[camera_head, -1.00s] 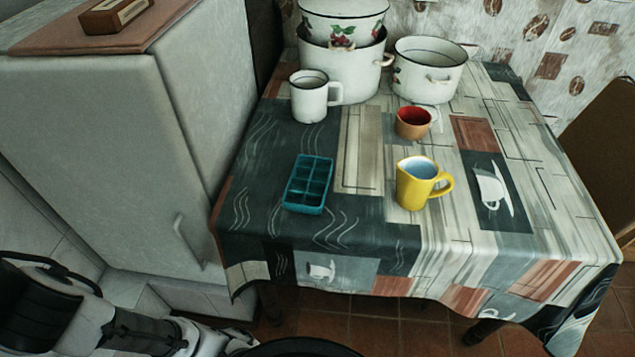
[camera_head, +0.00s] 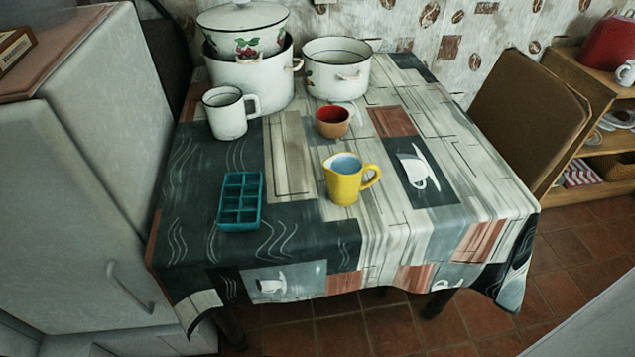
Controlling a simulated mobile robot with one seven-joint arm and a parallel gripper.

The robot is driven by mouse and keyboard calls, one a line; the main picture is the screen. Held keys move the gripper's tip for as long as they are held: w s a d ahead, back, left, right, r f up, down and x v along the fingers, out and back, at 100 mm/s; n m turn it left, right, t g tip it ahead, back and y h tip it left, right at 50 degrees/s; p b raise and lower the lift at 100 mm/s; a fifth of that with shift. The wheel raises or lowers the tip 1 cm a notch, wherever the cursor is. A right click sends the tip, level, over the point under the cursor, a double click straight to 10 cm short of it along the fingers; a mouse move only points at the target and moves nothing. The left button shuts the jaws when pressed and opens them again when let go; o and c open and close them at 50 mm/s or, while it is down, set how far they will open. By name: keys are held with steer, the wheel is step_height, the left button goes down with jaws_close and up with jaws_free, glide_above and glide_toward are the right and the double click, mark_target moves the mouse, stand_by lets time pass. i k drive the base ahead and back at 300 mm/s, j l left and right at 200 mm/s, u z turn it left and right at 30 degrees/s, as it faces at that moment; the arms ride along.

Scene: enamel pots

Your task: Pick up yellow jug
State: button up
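The yellow jug (camera_head: 345,184) stands upright on the patterned tablecloth of the table (camera_head: 300,258), right of the table's middle line in the picture. Its handle points right, and its inside looks light blue. Nothing touches it. My gripper is not in view.
A teal ice tray (camera_head: 240,201) lies left of the jug. A red-brown cup (camera_head: 332,121) stands just behind it. A white mug (camera_head: 227,113) and white enamel pots (camera_head: 336,70) stand farther back. A cabinet (camera_head: 85,190) is at left, a chair (camera_head: 525,115) at right.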

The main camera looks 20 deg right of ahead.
mark_target(343, 172)
steer(key=k+l+z, duration=0.1)
steer(key=l+z, duration=0.25)
steer(key=k+l+z, duration=0.1)
steer(key=z, duration=0.25)
steer(key=l+z, duration=0.35)
